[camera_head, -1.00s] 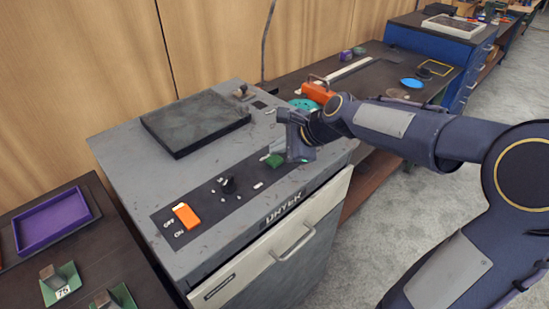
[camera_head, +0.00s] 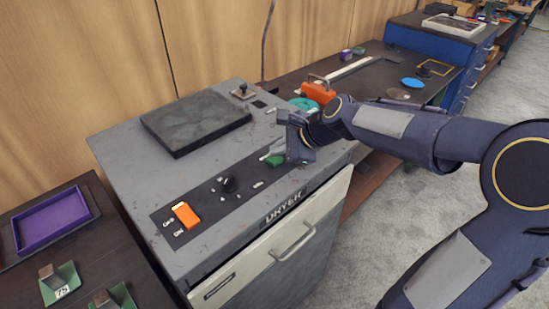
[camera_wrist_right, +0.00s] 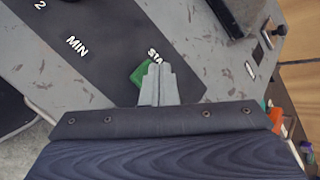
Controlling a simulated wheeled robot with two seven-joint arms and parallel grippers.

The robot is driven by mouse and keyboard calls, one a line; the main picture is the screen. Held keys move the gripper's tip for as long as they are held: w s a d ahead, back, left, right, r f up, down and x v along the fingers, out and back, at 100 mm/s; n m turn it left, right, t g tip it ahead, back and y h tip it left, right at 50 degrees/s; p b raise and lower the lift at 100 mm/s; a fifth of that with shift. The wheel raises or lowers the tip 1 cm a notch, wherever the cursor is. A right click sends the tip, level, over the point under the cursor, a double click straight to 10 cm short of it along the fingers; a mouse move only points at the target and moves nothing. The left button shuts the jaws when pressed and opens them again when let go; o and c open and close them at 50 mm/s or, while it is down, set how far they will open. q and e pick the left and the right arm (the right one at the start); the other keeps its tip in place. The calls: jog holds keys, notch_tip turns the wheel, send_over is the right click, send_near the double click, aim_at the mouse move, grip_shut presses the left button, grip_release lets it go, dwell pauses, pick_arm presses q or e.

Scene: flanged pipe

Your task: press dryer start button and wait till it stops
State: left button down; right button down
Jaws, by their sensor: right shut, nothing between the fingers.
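The grey dryer (camera_head: 115,160) stands in the middle of the head view, with a dark control strip along its front top edge. Its green start button (camera_head: 274,161) is at the right end of the strip. My right gripper (camera_head: 266,156) is shut and empty, with its fingertips at the button. In the right wrist view the shut fingertips (camera_wrist_right: 156,70) overlap the green button (camera_wrist_right: 139,73), beside the partly covered "START" lettering. I cannot tell whether they touch or press it. My left gripper is not in view.
An orange on/off switch (camera_head: 185,215) and a black knob (camera_head: 228,184) sit on the strip. A dark square lid (camera_head: 195,123) lies on the dryer top. A purple tray (camera_head: 50,220) is on the left table. An orange toolbox-like item (camera_head: 318,93) stands behind my arm.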

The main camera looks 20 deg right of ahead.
aim_at(279, 159)
jog(key=shift+f+b, duration=0.3)
jog(key=shift+f, duration=0.25)
dwell(0.6)
jog(key=shift+r, duration=0.1)
jog(key=shift+r+p, duration=0.85)
jog(key=shift+p, duration=0.15)
notch_tip(279, 159, up, 5)
jog(key=p, duration=0.5)
dwell(0.6)
